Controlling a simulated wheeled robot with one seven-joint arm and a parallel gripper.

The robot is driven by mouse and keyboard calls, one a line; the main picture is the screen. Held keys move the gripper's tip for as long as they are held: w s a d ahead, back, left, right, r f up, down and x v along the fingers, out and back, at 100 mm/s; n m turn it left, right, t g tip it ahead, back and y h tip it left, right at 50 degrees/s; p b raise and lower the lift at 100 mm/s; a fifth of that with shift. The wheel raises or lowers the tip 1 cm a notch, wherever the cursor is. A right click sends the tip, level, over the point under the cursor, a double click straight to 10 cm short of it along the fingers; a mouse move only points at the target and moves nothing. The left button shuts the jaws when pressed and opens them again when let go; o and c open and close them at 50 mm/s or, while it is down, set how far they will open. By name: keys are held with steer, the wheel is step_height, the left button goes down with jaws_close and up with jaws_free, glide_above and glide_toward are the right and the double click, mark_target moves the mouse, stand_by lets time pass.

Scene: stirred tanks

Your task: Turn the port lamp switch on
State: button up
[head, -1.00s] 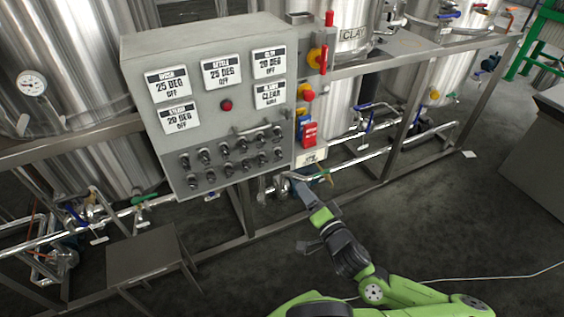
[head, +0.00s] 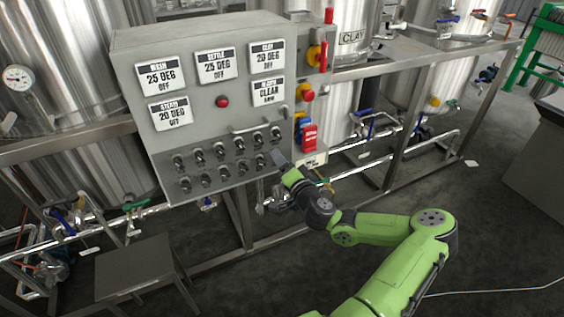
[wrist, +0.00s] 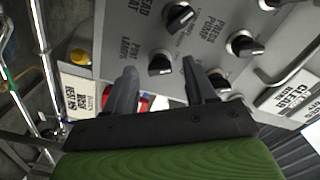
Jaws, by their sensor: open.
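The port lamp switch (wrist: 160,65) is a black rotary knob with a pale pointer on the grey control panel, beside a label that appears to read "PORT LAMPS" in the wrist view. My gripper (wrist: 158,66) is open. Its two dark fingers lie left and right of this knob in the wrist view, with nothing visibly held. I cannot tell if the tips touch the panel. In the head view my gripper (head: 277,157) is at the panel's lower right corner and covers the knob there.
Other knobs sit close by, including the press pump knob (wrist: 243,45) and another knob (wrist: 180,17). A metal handle (head: 257,122) sticks out above the rows. Red switches (head: 309,136) stand right of the panel. Pipes and a frame run below.

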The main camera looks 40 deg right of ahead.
steer(key=shift+w, duration=0.2)
jaws_close()
steer(key=shift+m, duration=0.3)
steer(key=m+p, duration=0.7)
steer(key=m, duration=0.4)
stand_by(0.3)
stand_by(0.4)
jaws_free()
